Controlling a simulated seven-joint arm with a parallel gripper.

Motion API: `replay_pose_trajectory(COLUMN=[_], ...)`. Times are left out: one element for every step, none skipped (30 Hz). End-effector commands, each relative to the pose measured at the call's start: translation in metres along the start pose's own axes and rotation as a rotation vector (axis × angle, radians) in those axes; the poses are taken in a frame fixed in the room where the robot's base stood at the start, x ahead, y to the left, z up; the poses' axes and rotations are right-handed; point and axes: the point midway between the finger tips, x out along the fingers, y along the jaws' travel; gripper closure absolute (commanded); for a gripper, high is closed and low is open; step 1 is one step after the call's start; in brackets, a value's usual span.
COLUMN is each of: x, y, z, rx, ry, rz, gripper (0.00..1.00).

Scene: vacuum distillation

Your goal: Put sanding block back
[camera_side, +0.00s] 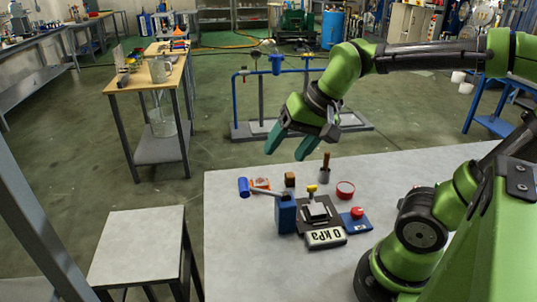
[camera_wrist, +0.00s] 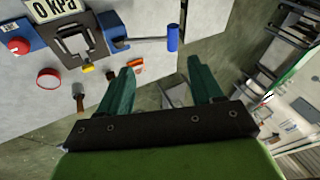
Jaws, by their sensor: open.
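A small brown block (camera_side: 290,179), which looks like the sanding block, stands on the grey table at the back of the group of items. In the wrist view a small brown patch (camera_wrist: 112,74) beside my left finger may be the same block, partly hidden. My gripper (camera_side: 287,152) hangs in the air above and behind the block, fingers apart, with nothing between them. In the wrist view my gripper (camera_wrist: 160,66) is open, with the table edge and floor beyond it. No separate holder for the block can be made out.
Close by are an orange item (camera_side: 260,184), a blue-ended lever (camera_side: 244,187), a wooden-handled tool (camera_side: 325,165), a red ring (camera_side: 345,189), a red button box (camera_side: 357,214) and a "0 kPa" display (camera_side: 325,237). The table's front left (camera_side: 245,265) is clear.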

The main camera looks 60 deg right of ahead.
Motion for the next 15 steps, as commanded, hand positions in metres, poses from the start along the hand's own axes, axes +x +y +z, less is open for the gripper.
replay_pose_trajectory(x=[-0.006, -0.008, -0.010, -0.010, -0.011, -0.012, -0.012, -0.012, -0.012, -0.012, -0.012, -0.012, -0.012, -0.012, -0.012], y=[0.001, 0.001, 0.002, 0.002, 0.002, 0.003, 0.003, 0.003, 0.004, 0.004, 0.004, 0.004, 0.004, 0.004, 0.004], z=[0.012, 0.018, 0.024, 0.028, 0.031, 0.035, 0.036, 0.038, 0.039, 0.039, 0.039, 0.039, 0.039, 0.039, 0.039], rx=[-0.093, -0.145, -0.202, -0.239, -0.270, -0.302, -0.321, -0.336, -0.347, -0.352, -0.354, -0.355, -0.355, -0.354, -0.354], ry=[0.030, 0.046, 0.063, 0.075, 0.086, 0.097, 0.104, 0.109, 0.112, 0.113, 0.114, 0.114, 0.113, 0.113, 0.113], rz=[-0.039, -0.054, -0.072, -0.081, -0.090, -0.098, -0.102, -0.105, -0.107, -0.107, -0.108, -0.108, -0.108, -0.107, -0.107], gripper=[0.34, 0.34, 0.34, 0.34, 0.34, 0.34, 0.34, 0.34, 0.34, 0.34, 0.34, 0.34, 0.34, 0.34, 0.34])
